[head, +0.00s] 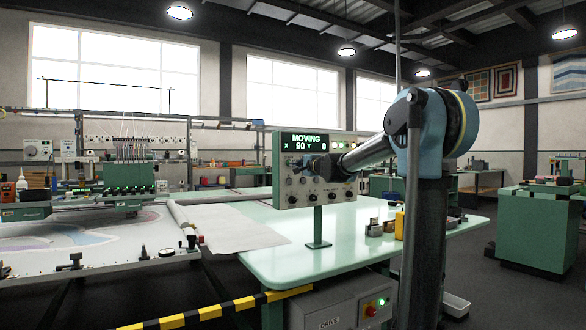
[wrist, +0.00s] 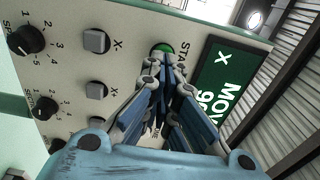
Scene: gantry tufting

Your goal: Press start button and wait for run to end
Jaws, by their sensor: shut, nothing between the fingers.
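The control panel (head: 285,190) stands on a post on the pale green table. Its display (head: 307,142) reads MOVING, X 90, Y 0; part of the display (wrist: 215,85) also shows in the wrist view. The green start button (wrist: 162,48), beside the partly covered lettering START, is partly visible just past my fingertips. My gripper (head: 318,168) is shut and empty in front of the panel; its closed fingers (wrist: 168,88) point at the button area. I cannot tell whether they touch the button. In the head view my gripper hides part of the panel.
Grey square buttons (wrist: 96,40) and black dials (wrist: 28,40) sit near my gripper on the panel. The tufting head (head: 130,176) stands over the patterned cloth (head: 80,230) at left. A yellow-black striped bar (head: 210,312) crosses the front. Small items (head: 376,228) lie on the table.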

